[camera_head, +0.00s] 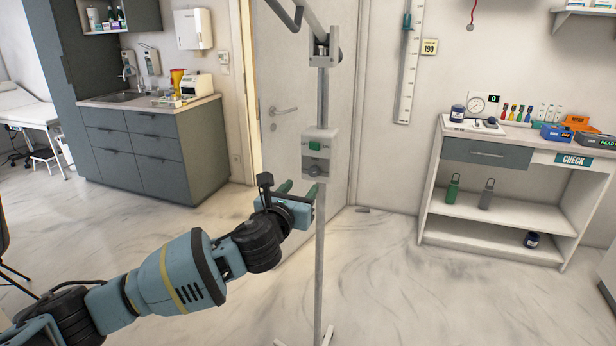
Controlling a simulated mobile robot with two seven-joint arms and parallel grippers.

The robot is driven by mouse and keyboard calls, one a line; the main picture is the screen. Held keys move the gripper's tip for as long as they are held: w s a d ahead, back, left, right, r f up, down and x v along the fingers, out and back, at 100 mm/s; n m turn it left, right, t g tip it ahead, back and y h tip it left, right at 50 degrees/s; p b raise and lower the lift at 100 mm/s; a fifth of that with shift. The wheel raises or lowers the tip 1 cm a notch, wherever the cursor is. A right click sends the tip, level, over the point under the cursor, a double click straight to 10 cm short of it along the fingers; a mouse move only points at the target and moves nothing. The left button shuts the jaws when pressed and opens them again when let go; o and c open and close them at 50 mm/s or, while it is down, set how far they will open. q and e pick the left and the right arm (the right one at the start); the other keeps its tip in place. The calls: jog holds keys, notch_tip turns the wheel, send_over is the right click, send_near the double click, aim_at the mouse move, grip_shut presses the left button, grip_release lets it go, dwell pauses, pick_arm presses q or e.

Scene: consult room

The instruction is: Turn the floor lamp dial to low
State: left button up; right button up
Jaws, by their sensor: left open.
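The floor lamp's grey pole (323,95) stands upright in front of the door, with a joint and slanting arm at the top. A pale control box (328,139) is fixed on the pole, with a green display on its upper part. The round grey dial (315,170) sits on the box's lower front. Its setting is too small to read. My left gripper (302,187) is open and empty, just below and slightly left of the dial. Its green-tipped fingers point up and away toward the box; I cannot tell whether they touch it. My right gripper is not in view.
The lamp's white base (330,338) shows at the bottom edge. A grey door (280,75) is behind the lamp. A sink cabinet (137,143) stands at left, a white shelf desk (500,200) with bottles at right. The floor between is clear.

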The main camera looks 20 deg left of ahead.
aim_at(313, 174)
pick_arm(q)
jog(key=w, duration=0.3)
jog(key=w+b, duration=0.1)
jog(key=w, duration=0.2)
jog(key=shift+d+f, duration=0.15)
jog(key=shift+w, duration=0.75)
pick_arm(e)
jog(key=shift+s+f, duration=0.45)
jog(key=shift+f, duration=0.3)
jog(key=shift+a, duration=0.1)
pick_arm(q)
jog(key=c, duration=1)
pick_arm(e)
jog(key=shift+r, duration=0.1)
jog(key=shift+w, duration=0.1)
